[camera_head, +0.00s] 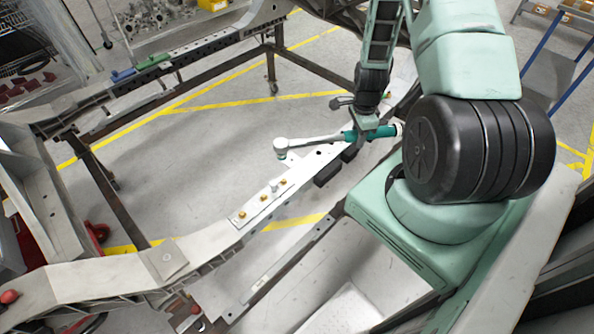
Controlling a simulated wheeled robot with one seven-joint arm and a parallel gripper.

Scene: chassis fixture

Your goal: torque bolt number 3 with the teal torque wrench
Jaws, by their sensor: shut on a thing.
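The torque wrench (315,141) has a teal handle and a silver shaft and head. My gripper (367,130) is shut on the teal handle, and the wrench points left. A light plate (255,207) on the rail carries brass-coloured bolts: a near one (242,214), a middle one (264,198) and a far one (283,182). A pale grey cylinder (273,186) stands beside the far bolt. No numbers are readable, so I cannot tell which is bolt 3.
The chassis rail (120,268) runs from lower left to upper right. Black blocks (327,173) sit beside it. A blue tool (122,74) and a green tool (152,61) lie on the far rail. Open floor with yellow lines fills the middle of the frame.

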